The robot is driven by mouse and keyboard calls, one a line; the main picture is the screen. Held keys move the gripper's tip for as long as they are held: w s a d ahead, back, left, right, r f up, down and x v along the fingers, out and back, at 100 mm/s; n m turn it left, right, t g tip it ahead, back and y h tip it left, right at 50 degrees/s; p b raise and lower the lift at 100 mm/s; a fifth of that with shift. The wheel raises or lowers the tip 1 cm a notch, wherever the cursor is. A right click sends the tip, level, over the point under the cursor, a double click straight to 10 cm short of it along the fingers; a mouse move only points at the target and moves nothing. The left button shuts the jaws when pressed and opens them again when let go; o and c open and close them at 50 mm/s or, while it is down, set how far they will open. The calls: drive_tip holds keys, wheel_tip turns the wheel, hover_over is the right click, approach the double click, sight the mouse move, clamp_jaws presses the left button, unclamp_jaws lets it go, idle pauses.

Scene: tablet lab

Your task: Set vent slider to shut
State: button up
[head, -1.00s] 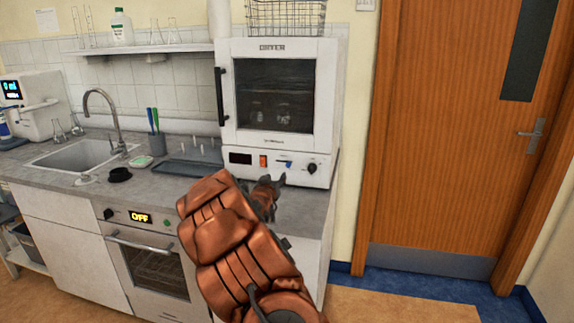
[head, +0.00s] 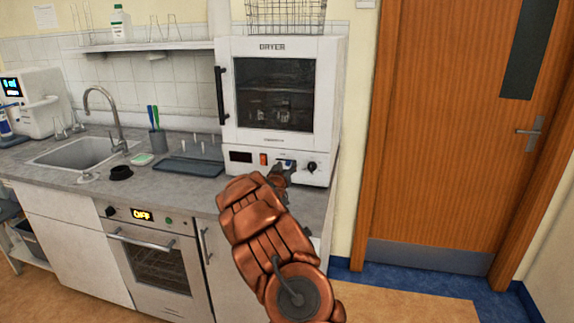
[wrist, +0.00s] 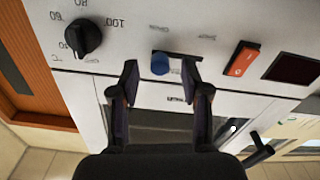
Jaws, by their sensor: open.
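The white dryer (head: 310,90) stands on the counter with a control strip under its door. The vent slider is a blue knob (wrist: 160,63) in a short dark slot. In the wrist view, which shows the panel upside down, the knob sits at the slot's left end. The small labels there are too blurred to read. In the head view the blue knob (head: 287,163) is partly hidden by my gripper (head: 281,174). In the wrist view my gripper (wrist: 159,76) is open, its two fingertips on either side of the knob. I cannot tell whether they touch it.
On the same strip are a black dial (wrist: 83,37), an orange-red switch (wrist: 241,58) and a dark display (wrist: 292,69). A drying rack (head: 190,168) lies on the counter left of the dryer. A wooden door (head: 440,130) is at the right.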

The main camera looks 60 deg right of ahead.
drive_tip(key=shift+w+d, duration=0.15)
drive_tip(key=shift+d, duration=0.35)
clamp_jaws()
idle(0.5)
